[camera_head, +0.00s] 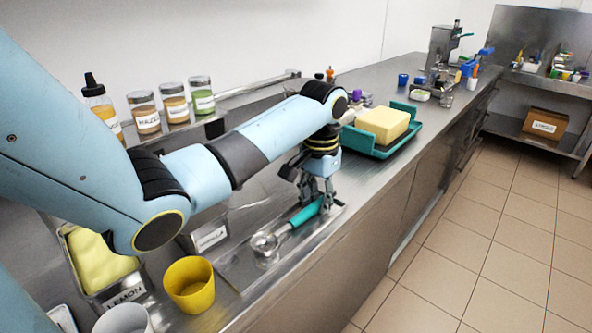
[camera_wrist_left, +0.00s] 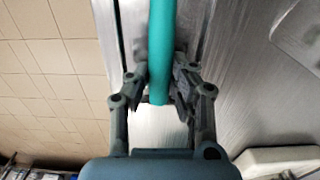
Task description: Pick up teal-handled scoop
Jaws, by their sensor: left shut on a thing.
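The teal-handled scoop (camera_head: 292,227) lies along a shallow steel tray (camera_head: 240,262) near the counter's front edge. Its round metal bowl points toward the lower left and its teal handle points to the upper right. My left gripper (camera_head: 319,202) reaches down from above onto the upper end of the handle and is shut on it. In the left wrist view the teal handle (camera_wrist_left: 161,50) runs between the two fingers (camera_wrist_left: 160,88), its end showing between them. The scoop appears to be still at tray level. My right gripper is not in view.
A teal tray with a yellow block (camera_head: 383,124) stands just beyond the gripper. A yellow cup (camera_head: 189,285) and a tub labelled LEMON (camera_head: 105,262) are at the lower left. Labelled jars (camera_head: 174,103) line the back ledge. Tiled floor lies right of the counter.

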